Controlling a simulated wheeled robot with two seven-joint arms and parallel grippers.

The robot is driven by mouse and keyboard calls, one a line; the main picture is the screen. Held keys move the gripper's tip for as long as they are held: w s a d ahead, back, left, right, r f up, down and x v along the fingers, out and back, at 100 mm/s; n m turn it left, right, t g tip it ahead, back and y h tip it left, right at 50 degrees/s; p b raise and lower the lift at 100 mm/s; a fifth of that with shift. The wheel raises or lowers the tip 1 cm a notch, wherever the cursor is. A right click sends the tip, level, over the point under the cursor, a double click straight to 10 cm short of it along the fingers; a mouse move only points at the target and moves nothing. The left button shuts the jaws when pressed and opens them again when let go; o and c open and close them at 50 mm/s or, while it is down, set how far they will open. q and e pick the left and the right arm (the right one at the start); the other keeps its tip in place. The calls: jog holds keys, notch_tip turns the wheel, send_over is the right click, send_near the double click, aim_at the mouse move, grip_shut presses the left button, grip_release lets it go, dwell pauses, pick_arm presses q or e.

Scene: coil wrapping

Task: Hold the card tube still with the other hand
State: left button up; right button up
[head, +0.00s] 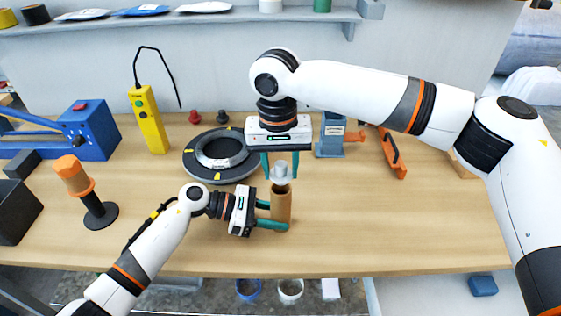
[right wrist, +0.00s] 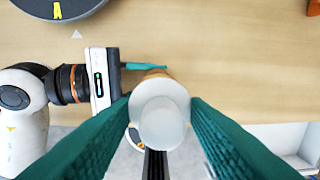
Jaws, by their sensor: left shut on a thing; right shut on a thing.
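The brown card tube (head: 281,204) stands upright on the wooden table near its front middle. My left gripper (head: 272,215) comes in from the left and is shut on the tube, its green fingers on either side. My right gripper (head: 279,166) points down from above and is shut on a pale grey-white round piece (head: 280,172) at the tube's top. In the right wrist view this white piece (right wrist: 160,115) sits between the green fingers and hides most of the tube. I cannot tell how far it sits inside the tube.
A dark ring-shaped stand (head: 221,155) lies behind and left. A yellow pendant control (head: 149,120), a blue machine (head: 88,130) and an orange-topped post (head: 85,190) stand further left. A grey-blue device (head: 331,135) and an orange tool (head: 392,153) lie behind right. The table's right front is clear.

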aim_at(280, 174)
jog(key=shift+f, duration=0.5)
jog(key=shift+f, duration=1.25)
dwell(1.2)
jog(key=o, duration=1)
jog(key=shift+o, duration=0.2)
jog(key=r, duration=1.2)
jog(key=shift+a, duration=0.3)
pick_arm(q)
jog(key=o, duration=0.8)
jog(key=shift+o, duration=0.2)
